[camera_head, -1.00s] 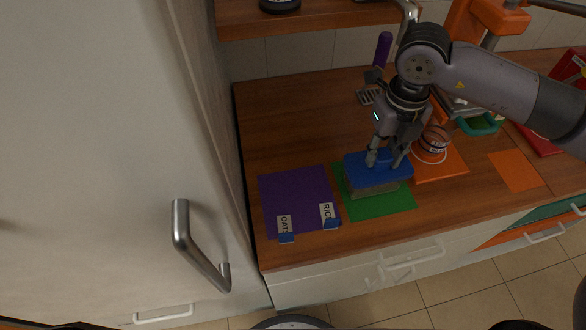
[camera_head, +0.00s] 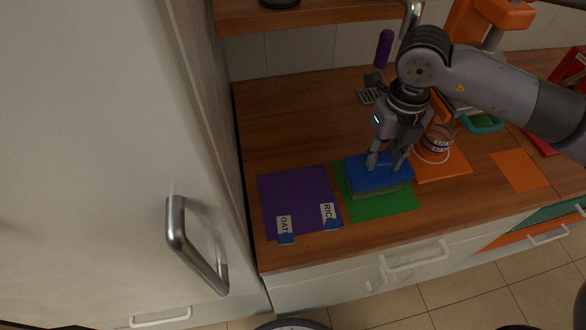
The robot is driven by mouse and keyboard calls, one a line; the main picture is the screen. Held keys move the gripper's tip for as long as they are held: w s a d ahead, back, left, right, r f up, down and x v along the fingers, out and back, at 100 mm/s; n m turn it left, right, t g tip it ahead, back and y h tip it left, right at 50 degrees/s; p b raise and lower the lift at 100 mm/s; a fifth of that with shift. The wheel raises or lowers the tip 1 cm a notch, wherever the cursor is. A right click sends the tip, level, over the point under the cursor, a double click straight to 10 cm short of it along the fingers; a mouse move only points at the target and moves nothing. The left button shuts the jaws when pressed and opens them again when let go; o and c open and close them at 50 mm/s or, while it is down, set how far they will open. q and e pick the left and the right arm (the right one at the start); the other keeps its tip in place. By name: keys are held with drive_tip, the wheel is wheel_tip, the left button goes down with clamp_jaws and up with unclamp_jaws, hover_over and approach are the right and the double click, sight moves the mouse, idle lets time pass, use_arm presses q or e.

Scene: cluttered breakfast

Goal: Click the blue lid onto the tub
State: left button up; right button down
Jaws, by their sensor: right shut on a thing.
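The blue lid (camera_head: 365,183) is over the tub (camera_head: 378,192), which stands on the green mat (camera_head: 400,207). Only a low strip of the tub's side shows under the lid; I cannot tell whether the rim is snapped shut. My right gripper (camera_head: 385,167) points down at the lid's top, its fingers shut on the lid's upper part. The fingers hide a bit of the lid. My left gripper is not in view.
A purple mat (camera_head: 292,190) with OATS and RICE labels lies left of the green mat. Orange mats (camera_head: 452,168) and a jar (camera_head: 436,140) are to the right. The counter's back left is clear.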

sight(384, 157)
drive_tip(key=shift+f, duration=0.25)
drive_tip(key=c, duration=1.2)
unclamp_jaws()
drive_tip(key=shift+o, duration=0.2)
drive_tip(key=shift+c, duration=0.4)
drive_tip(key=shift+c, duration=0.9)
drive_tip(key=shift+r, duration=0.1)
drive_tip(key=shift+r+p, duration=1.55)
drive_tip(key=shift+r, duration=1.95)
